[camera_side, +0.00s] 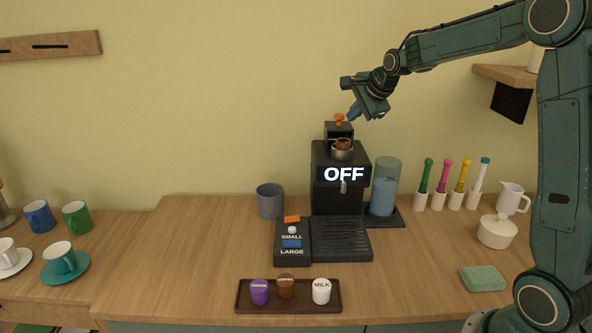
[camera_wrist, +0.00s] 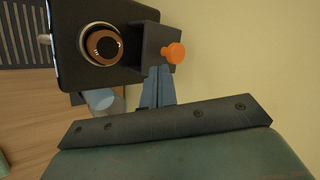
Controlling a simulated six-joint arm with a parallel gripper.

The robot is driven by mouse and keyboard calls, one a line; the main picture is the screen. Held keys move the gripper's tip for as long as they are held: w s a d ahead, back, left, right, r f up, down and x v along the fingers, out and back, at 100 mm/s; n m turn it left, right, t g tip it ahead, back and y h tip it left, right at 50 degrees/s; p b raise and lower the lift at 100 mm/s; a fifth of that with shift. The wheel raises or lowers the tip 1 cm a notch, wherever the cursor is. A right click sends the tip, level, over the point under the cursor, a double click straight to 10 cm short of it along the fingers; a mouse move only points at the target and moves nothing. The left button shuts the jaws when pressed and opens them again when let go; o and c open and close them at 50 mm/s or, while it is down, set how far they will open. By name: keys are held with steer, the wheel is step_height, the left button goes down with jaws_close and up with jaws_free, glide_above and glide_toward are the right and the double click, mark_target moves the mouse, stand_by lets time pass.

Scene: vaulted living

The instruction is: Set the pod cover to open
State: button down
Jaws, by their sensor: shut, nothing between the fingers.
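The black coffee machine (camera_side: 324,190) stands against the wall, with "OFF" on its front. Its pod cover (camera_side: 332,130), a dark block with an orange knob (camera_side: 339,118), stands raised behind the pod holder (camera_side: 342,154). A brown pod (camera_side: 343,144) sits uncovered in the holder. In the wrist view the pod (camera_wrist: 103,46) shows in its silver ring, with the cover (camera_wrist: 150,44) and orange knob (camera_wrist: 173,53) beside it. My gripper (camera_side: 352,115) is shut and empty, just right of the knob; its blue fingers (camera_wrist: 159,75) reach the cover's edge in the wrist view. I cannot tell whether they touch.
A control block (camera_side: 292,256) with SMALL and LARGE labels and a drip tray (camera_side: 340,240) lie in front. A tray (camera_side: 318,309) holds several pods. Grey cup (camera_side: 270,201) is left of the machine; a blue container (camera_side: 382,197) and grey-green container (camera_side: 389,166) are right.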

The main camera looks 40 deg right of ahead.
steer(key=v, duration=1.1)
steer(key=shift+s+a+f, duration=0.25)
steer(key=shift+s, duration=0.25)
steer(key=s+a+f+n+g+y, duration=0.1)
steer(key=s+a+f+n, duration=0.3)
steer(key=s+a+n, duration=0.5)
steer(key=s+a+f+n+g+y, duration=0.1)
steer(key=s+a+f+n, duration=0.3)
steer(key=s+a+n, duration=0.5)
steer(key=s+n, duration=0.3)
steer(key=s, duration=0.4)
steer(key=shift+a+f+n+y, duration=0.3)
